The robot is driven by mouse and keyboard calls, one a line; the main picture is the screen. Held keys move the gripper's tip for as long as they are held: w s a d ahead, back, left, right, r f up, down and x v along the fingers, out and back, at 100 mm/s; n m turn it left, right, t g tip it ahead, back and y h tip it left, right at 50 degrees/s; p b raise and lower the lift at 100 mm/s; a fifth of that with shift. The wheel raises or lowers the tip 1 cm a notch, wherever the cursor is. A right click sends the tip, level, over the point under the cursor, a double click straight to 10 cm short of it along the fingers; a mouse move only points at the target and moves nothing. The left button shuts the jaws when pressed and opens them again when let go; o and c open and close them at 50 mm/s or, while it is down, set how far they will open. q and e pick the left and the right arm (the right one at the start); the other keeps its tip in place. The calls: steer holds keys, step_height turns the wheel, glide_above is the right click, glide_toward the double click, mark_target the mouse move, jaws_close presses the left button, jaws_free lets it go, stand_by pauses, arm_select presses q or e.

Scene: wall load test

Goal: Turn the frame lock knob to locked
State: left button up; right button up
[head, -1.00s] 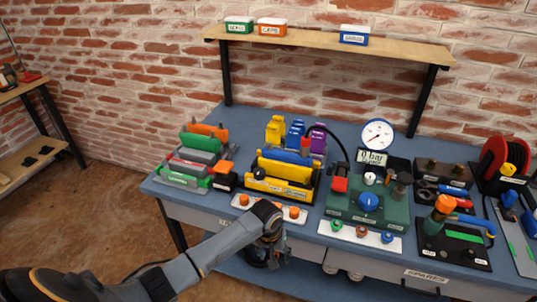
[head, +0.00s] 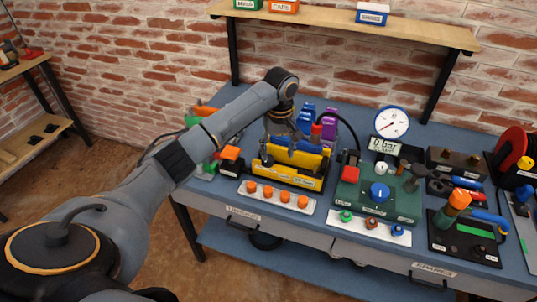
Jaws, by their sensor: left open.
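The yellow and black frame (head: 298,179) stands on the blue bench, with a blue piece (head: 305,145) across its top. A small dark round knob (head: 265,159) shows at the left end of its front; its setting is too small to read. My left gripper (head: 279,138) is open and points down over the left rear part of the frame, close above it. It hides part of the frame's top and what stands behind. I cannot tell whether the fingers touch anything. My right gripper is not in view.
A white strip with orange knobs (head: 277,196) lies in front of the frame. A green panel with a blue knob (head: 379,192), a gauge (head: 392,122) and a black hose stand to the right. A shelf (head: 345,25) is above. My left forearm covers the left station.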

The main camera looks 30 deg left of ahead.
arm_select(q)
steer(key=w+a+r+n, duration=0.2)
steer(key=a+r+n, duration=0.1)
steer(key=a+r, duration=0.3)
steer(key=f, duration=0.4)
steer(key=f+p, duration=0.1)
steer(key=f, duration=0.3)
steer(key=d+f+p, duration=0.1)
steer(key=f, duration=0.3)
steer(key=shift+d+f, duration=0.1)
steer(key=shift+f, duration=0.05)
steer(key=c, duration=1.2)
